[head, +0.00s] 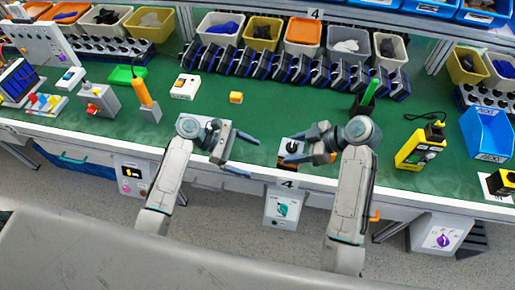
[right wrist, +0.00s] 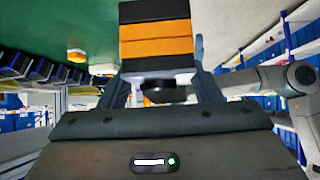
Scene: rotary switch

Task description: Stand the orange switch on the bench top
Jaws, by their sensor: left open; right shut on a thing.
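The orange switch (head: 286,150) is in my right gripper (head: 303,152) over the front edge of the green bench top (head: 215,120). In the right wrist view the switch (right wrist: 156,47) shows orange and black bands, a pale band and a dark round knob. It sits between the fingers of my right gripper (right wrist: 165,88), which is shut on it. In the head view the fingers hide part of it, and I cannot tell if it touches the bench. My left gripper (head: 247,153) is open and empty, left of the switch near the front edge.
A small orange-yellow block (head: 236,97) and a white box (head: 185,86) lie behind my left gripper. A row of black-blue holders (head: 290,68) stands further back. A yellow device (head: 420,146) stands at the right.

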